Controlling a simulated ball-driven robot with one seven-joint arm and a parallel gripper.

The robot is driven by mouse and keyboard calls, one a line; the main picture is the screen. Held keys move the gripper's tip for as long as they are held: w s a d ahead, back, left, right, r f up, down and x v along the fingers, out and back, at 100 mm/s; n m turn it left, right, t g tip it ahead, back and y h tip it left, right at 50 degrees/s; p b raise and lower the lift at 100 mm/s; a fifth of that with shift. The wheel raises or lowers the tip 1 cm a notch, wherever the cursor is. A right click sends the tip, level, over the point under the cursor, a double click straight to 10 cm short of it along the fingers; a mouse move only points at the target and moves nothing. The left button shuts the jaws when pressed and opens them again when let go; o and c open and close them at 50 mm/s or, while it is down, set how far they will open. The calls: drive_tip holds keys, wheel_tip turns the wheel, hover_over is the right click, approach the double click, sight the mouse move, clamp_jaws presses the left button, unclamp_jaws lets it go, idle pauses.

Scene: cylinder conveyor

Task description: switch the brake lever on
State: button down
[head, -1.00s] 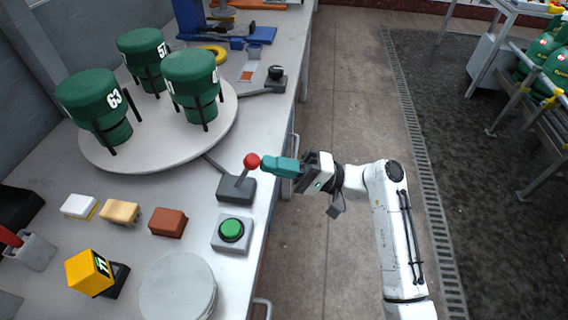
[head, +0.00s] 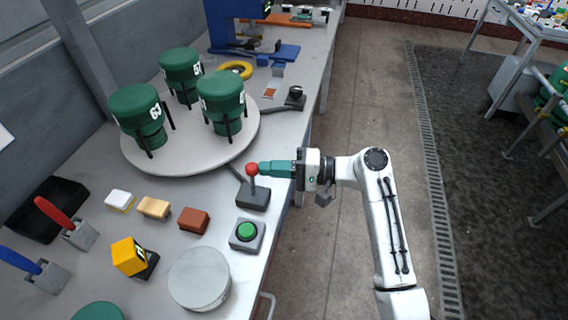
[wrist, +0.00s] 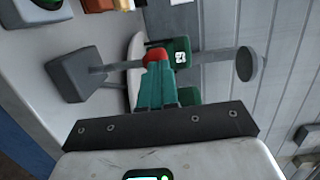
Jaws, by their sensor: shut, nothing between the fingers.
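The lever has a red ball knob (head: 252,169) on a thin rod above a dark grey base (head: 253,197) near the bench's right edge. The rod stands close to upright. My gripper (head: 262,168) has teal fingers, shut with nothing between them, and comes in level from the right. Its fingertips are at the right side of the knob and look to be touching it. In the wrist view the fingertips (wrist: 156,68) cover part of the red knob (wrist: 156,54), and the grey base (wrist: 76,74) is at left.
A green push button (head: 247,232) stands just in front of the lever base. A round turntable (head: 187,160) with green canisters is behind it to the left. A black-knobbed lever (head: 296,94) is farther back. Coloured blocks (head: 194,220) lie left. The aisle at right is clear.

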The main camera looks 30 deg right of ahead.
sight(248, 165)
drive_tip(key=shift+g+h, duration=0.4)
drive_tip(key=shift+h, duration=0.1)
drive_tip(key=shift+w+a+r+p, duration=0.3)
drive_tip(key=shift+w+a+p, duration=0.3)
drive_tip(key=shift+w+a, duration=0.45)
drive_tip(key=shift+w+a+r+p, duration=0.25)
drive_tip(key=shift+w+a+p, duration=0.35)
drive_tip(key=shift+w+a, duration=0.4)
drive_tip(key=shift+w+a+r, duration=0.1)
drive_tip(key=shift+a, duration=0.05)
drive_tip(key=shift+r, duration=0.1)
